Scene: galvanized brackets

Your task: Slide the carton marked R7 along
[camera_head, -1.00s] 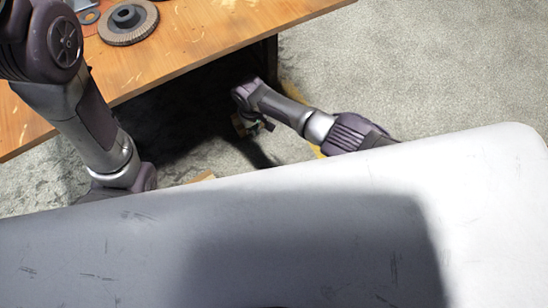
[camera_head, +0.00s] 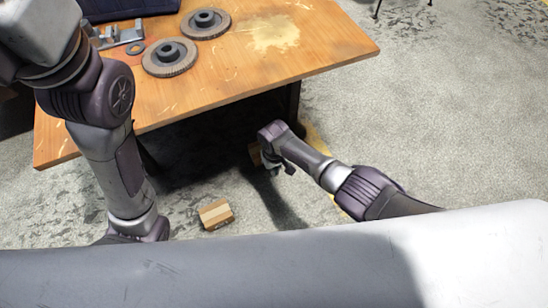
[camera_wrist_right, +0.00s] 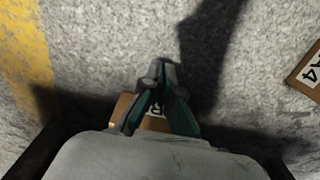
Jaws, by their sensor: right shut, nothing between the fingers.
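In the right wrist view a brown carton (camera_wrist_right: 153,122) with a white label lies under my right gripper (camera_wrist_right: 162,72). An R shows on the label; the rest is hidden behind the fingers. The fingers are shut and empty, and reach over the carton. I cannot tell whether they touch it. In the head view my right gripper (camera_head: 282,168) is low near the floor under the table edge, beside a mostly hidden carton (camera_head: 255,154). My left arm comes down at the left; its gripper is out of sight.
A second carton, marked A4 (camera_wrist_right: 309,76), lies at the right of the wrist view. A carton with a pale band (camera_head: 215,214) lies on open floor. A yellow floor line (camera_wrist_right: 24,55) runs nearby.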

